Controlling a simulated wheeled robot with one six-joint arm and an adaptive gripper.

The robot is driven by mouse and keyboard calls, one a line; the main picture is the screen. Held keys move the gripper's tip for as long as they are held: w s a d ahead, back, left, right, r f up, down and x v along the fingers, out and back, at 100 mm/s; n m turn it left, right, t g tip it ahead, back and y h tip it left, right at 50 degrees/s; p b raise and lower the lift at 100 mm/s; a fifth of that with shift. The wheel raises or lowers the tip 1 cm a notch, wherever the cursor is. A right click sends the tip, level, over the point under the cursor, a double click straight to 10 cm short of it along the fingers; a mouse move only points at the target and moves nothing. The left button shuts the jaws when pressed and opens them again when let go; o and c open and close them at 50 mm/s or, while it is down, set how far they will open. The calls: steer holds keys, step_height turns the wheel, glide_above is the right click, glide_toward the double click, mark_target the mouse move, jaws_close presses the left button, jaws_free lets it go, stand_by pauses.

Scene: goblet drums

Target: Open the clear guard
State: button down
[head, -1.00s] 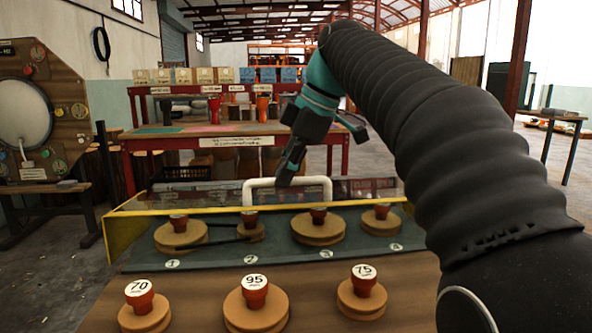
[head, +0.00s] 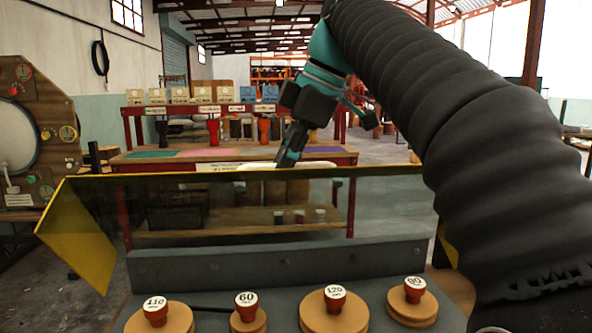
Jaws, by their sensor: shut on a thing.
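The clear guard (head: 262,205) is a see-through panel standing up behind the row of knobbed discs, with a yellow end plate (head: 80,240) at the left. Its white handle (head: 235,168) lies along the top edge, seen nearly edge-on. My gripper (head: 285,160) points down and is shut on the handle near its middle. The fingertips partly hide the handle. The right end of the guard is partly hidden by my arm.
Tan discs with red knobs marked 110 (head: 155,311), 60 (head: 247,306), 120 (head: 335,298) and 90 (head: 414,289) stand in front of a grey rail (head: 280,264). A red table (head: 130,162) with goblet drums stands behind. A wooden panel (head: 40,140) is at left.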

steer(key=shift+w+a+f, duration=0.1)
steer(key=shift+w, duration=0.95)
steer(key=c, duration=1.1)
jaws_free()
steer(key=shift+w, duration=0.1)
steer(key=shift+c, duration=0.2)
steer(key=shift+r, duration=0.2)
